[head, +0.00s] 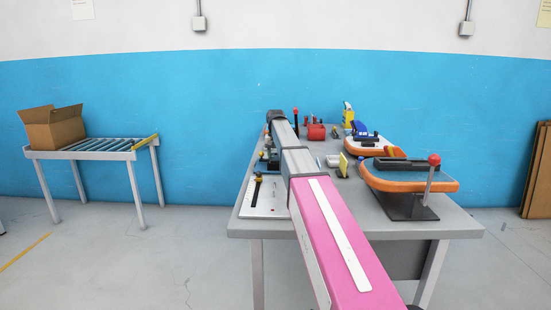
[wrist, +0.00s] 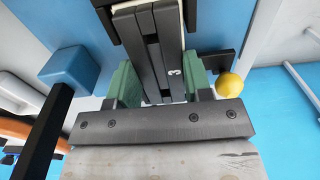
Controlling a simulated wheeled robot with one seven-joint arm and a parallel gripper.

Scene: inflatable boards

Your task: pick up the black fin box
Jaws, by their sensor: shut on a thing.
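In the wrist view a black, ribbed piece with a white "3", which I take to be the black fin box (wrist: 150,50), lies between the green pads of my gripper (wrist: 163,88). My gripper is shut on it, with one pad on each side. Its far end runs up to a black frame with a pale edge. I cannot tell whether it is clear of its support. In the head view my own arm hides the fin box and the fingertips.
In the wrist view a blue block on a black post (wrist: 68,68) stands left and a yellow ball (wrist: 229,84) right.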

